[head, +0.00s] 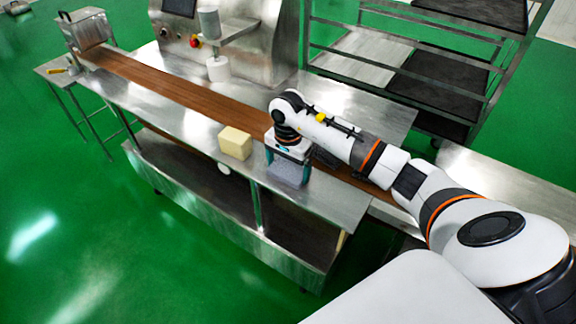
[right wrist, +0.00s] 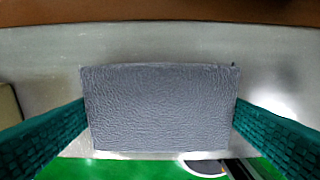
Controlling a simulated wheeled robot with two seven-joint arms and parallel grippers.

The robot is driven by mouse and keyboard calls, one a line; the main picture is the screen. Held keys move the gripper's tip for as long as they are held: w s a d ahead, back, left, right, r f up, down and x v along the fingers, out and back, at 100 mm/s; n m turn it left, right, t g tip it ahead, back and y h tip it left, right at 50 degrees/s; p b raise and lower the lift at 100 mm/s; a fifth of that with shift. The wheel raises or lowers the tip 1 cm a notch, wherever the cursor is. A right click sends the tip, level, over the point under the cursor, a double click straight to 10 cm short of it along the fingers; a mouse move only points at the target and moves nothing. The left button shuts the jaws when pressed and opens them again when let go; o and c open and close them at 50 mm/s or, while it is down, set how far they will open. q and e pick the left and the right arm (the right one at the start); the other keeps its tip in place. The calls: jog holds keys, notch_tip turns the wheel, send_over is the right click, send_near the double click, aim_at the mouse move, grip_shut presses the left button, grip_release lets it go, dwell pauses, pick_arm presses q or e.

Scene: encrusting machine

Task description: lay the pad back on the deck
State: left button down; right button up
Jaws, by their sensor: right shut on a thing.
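The pad is a grey, wrinkled, rectangular block (right wrist: 160,108) that fills the middle of the right wrist view. The green fingers of my right gripper (head: 288,168) press on its left and right sides. In the head view the pad (head: 289,174) shows as a small grey-blue face below the gripper. The deck (head: 190,121) is a shiny steel top, and the pad is over its front strip, close to the front edge. I cannot tell whether the pad touches the deck. My left gripper is out of view.
A cream block (head: 235,143) sits on the deck just left of my right gripper. A brown belt (head: 175,88) runs along the deck behind it. The machine body (head: 245,45) stands at the back, and a rack with dark trays (head: 440,85) is at the right.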

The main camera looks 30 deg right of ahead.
aim_at(288, 170)
jog(key=o, duration=0.6)
jog(key=shift+r+p, duration=0.15)
jog(key=shift+p, duration=0.15)
jog(key=shift+r, duration=0.3)
notch_tip(288, 170, up, 11)
jog(key=b, duration=0.1)
jog(key=shift+r, duration=0.15)
